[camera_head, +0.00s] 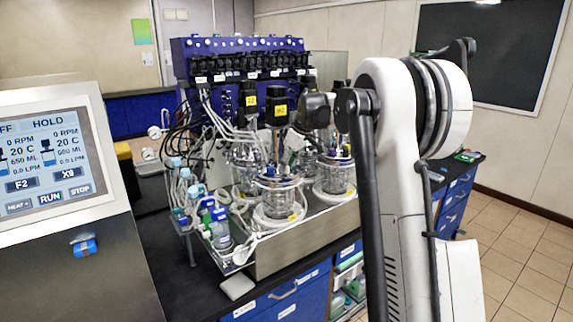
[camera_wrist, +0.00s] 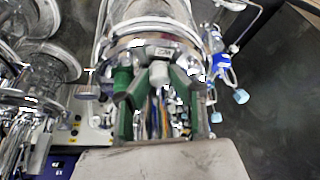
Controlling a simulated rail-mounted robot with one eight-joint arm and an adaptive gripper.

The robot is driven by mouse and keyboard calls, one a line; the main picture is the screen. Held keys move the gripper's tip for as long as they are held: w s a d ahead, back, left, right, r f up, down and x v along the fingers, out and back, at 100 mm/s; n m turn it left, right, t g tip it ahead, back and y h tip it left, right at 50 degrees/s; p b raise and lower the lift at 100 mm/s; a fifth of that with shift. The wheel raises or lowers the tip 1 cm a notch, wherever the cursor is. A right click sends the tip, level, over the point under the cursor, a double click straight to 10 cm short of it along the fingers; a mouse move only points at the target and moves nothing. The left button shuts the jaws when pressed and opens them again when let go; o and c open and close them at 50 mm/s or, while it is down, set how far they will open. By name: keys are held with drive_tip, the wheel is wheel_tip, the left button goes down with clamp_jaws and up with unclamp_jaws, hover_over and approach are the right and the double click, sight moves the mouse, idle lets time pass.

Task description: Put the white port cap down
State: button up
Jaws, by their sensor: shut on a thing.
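The white port cap (camera_wrist: 158,73) is a small pale piece between the fingertips of my gripper (camera_wrist: 157,82) in the wrist view. The green-padded fingers are shut on it. Cap and fingertips are in front of the metal collar of a glass vessel (camera_wrist: 150,22); I cannot tell whether the cap touches the vessel. In the head view, glass bioreactor vessels (camera_head: 280,196) stand on the bench, and my arm reaches toward them from the right. The cap and fingertips cannot be made out in that view.
A control screen (camera_head: 45,160) stands at the left. A blue pump unit (camera_head: 240,58) is behind the vessels. Tubing and small bottles (camera_head: 218,228) crowd the tray's left end. Blue-capped tubing (camera_wrist: 222,68) lies right of the vessel in the wrist view, with dark bare surface (camera_wrist: 275,110) beyond.

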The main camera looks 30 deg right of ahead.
drive_tip(key=shift+f, duration=0.1)
drive_tip(key=o, duration=0.8)
drive_tip(key=shift+o, duration=0.2)
